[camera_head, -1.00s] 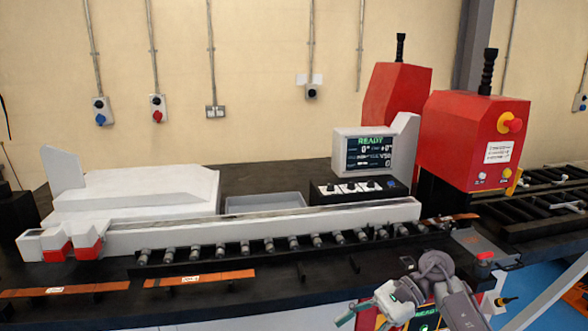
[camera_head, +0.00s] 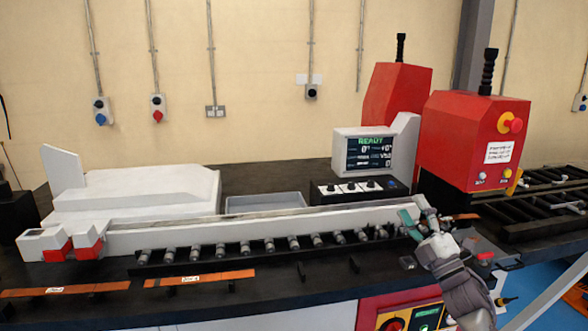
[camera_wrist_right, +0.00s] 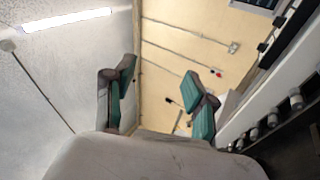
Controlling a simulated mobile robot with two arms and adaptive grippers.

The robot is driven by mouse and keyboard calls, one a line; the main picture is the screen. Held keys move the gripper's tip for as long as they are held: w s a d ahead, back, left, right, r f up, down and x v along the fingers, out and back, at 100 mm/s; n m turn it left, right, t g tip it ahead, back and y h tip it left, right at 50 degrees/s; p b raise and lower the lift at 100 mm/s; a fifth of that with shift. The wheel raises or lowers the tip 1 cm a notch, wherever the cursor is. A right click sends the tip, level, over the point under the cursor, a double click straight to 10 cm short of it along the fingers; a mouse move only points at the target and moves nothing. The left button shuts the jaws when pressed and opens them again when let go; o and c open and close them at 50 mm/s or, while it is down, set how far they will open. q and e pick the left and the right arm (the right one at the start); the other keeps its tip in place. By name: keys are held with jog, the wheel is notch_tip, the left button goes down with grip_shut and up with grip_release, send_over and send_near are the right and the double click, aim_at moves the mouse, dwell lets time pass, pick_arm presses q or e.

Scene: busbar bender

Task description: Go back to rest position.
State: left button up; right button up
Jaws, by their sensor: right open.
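My right gripper (camera_head: 418,212) is at the right end of the roller row on the bender table, near the white guide bar's end. It is open. In the right wrist view its two green-padded fingers (camera_wrist_right: 165,92) stand apart with nothing between them. My left gripper is in neither view. The busbar bender has a red head (camera_head: 462,140) at the right and a screen (camera_head: 369,153) reading READY. A copper bar end (camera_head: 467,216) shows just right of my right gripper.
The white guide bar (camera_head: 250,231) and rollers (camera_head: 245,247) run along the black table. Labelled copper strips (camera_head: 200,279) lie at its front left. A grey tray (camera_head: 265,203) sits behind the bar. A control panel (camera_head: 420,317) is below the table's front edge.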

jog(key=w+d+f+m+g+h, duration=0.4)
jog(key=d+f+m+h, duration=0.6)
jog(key=m, duration=0.8)
jog(key=s+a+f+g, duration=0.2)
jog(key=s+f, duration=0.3)
jog(key=f, duration=0.8)
jog(key=s+a+f+m+g, duration=0.1)
jog(key=s+a+f+g, duration=0.3)
jog(key=f, duration=1)
jog(key=s+f+g, duration=0.1)
jog(key=s+f, duration=0.6)
jog(key=f, duration=0.6)
jog(key=s+a+f+g, duration=0.2)
jog(key=s+f+g, duration=0.1)
jog(key=s+f, duration=0.8)
jog(key=s+a+f+g, duration=0.25)
jog(key=s+f, duration=0.55)
jog(key=s, duration=0.5)
jog(key=s+a+f+g, duration=0.1)
jog(key=s+f+g, duration=0.1)
jog(key=s, duration=1.1)
jog(key=s+a+f+g, duration=0.2)
jog(key=s+f, duration=0.3)
jog(key=s, duration=0.8)
jog(key=shift+s+g, duration=0.35)
jog(key=shift+g, duration=0.2)
jog(key=shift+a, duration=0.1)
